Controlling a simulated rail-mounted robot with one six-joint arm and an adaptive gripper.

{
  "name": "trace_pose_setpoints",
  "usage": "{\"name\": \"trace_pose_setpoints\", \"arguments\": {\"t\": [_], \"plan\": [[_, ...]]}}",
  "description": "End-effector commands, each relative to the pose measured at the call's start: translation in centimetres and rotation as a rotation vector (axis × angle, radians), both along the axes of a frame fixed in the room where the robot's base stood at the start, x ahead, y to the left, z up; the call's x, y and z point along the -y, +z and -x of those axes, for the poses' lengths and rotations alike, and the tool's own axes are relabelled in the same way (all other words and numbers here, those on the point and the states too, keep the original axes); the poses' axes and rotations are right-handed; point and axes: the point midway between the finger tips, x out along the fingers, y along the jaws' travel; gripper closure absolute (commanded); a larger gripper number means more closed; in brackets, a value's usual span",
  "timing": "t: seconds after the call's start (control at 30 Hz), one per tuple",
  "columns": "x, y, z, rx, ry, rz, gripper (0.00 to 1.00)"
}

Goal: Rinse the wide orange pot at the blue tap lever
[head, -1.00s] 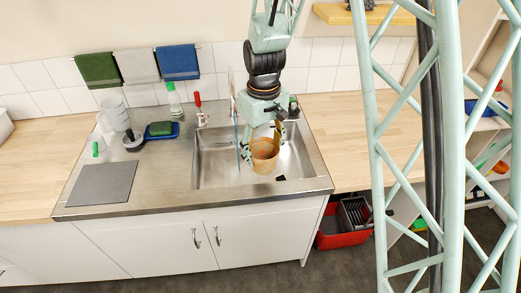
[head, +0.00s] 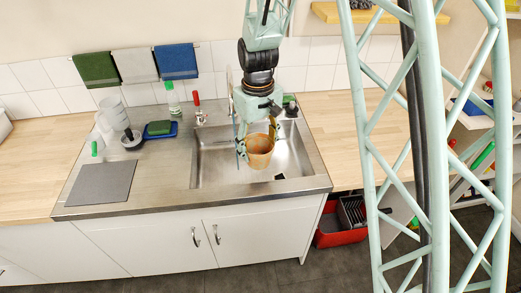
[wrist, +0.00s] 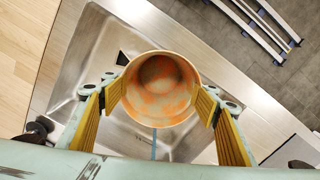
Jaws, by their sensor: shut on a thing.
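My gripper (head: 259,137) is shut on the wide orange pot (head: 260,156) and holds it over the sink basin (head: 292,160). In the wrist view the pot (wrist: 160,90) sits between the yellow finger pads, its mouth facing the camera. Its inside is pale brown with orange patches. In the head view the pot is tilted, its mouth partly towards the camera. A thin blue upright strip (head: 240,146) stands just left of the pot, by the tall tap (head: 231,98); it also shows below the pot in the wrist view (wrist: 154,145). I cannot tell whether it is lever or water.
A red-handled fitting (head: 197,105) stands behind the sink's left side. Left on the counter are a green sponge on a blue tray (head: 172,131), a bottle (head: 173,97), a brush in a holder (head: 132,141) and a grey mat (head: 101,184). The wooden counter at right is clear.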

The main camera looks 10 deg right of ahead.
Motion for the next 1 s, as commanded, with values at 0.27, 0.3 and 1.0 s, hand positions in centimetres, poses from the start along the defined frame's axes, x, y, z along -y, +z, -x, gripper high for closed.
{"name": "trace_pose_setpoints", "arguments": {"t": [0.27,0.3,1.0], "plan": [[-0.7,-0.3,-1.5,-0.001,0.000,0.000,0.56],[-0.8,-0.4,-1.7,-0.001,0.000,0.000,0.56],[-2.5,-1.2,-5.5,0.000,0.001,0.000,0.56]]}}
